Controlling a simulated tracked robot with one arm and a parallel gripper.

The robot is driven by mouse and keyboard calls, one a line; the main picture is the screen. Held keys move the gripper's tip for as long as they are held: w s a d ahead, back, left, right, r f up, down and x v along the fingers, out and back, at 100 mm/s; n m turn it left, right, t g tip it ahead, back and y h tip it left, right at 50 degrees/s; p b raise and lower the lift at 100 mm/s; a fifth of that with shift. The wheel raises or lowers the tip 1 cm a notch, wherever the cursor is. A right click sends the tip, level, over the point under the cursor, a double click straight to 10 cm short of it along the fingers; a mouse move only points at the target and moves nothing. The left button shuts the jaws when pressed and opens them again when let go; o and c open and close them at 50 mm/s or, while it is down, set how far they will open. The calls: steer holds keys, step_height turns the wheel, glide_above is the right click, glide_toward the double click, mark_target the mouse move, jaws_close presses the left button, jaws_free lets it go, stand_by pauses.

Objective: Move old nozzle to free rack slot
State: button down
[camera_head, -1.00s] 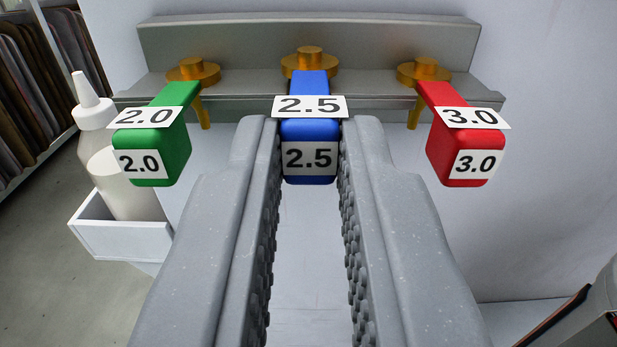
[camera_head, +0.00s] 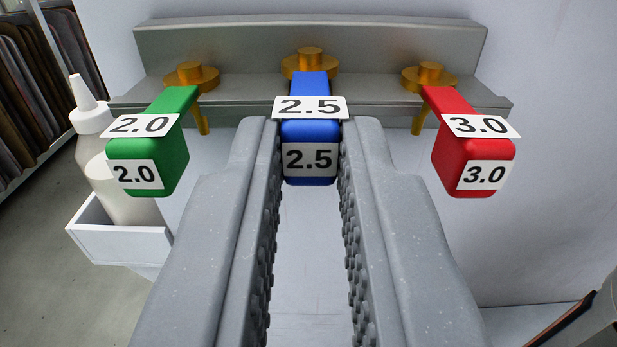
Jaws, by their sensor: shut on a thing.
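My gripper (camera_head: 311,135) is shut on the blue 2.5 nozzle (camera_head: 309,180), with a finger on each side of its handle. The blue nozzle's gold head (camera_head: 309,62) shows in front of the middle of the grey rack (camera_head: 370,40). I cannot tell whether it touches the rack; its underside is hidden. The green 2.0 nozzle (camera_head: 175,150) hangs in the rack on the left. The red 3.0 nozzle (camera_head: 470,150) hangs in the rack on the right. Both are apart from my fingers.
A white bottle (camera_head: 105,150) stands in a white holder (camera_head: 120,245) at the left. Shelving with dark sheets (camera_head: 30,100) is at the far left. A grey object (camera_head: 590,320) is cut off at the lower right. The wall surrounds the rack.

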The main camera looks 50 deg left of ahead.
steer(key=shift+f, duration=0.2)
stand_by(0.6)
steer(key=c, duration=1.3)
jaws_free()
steer(key=shift+c, duration=0.2)
steer(key=shift+d, duration=0.1)
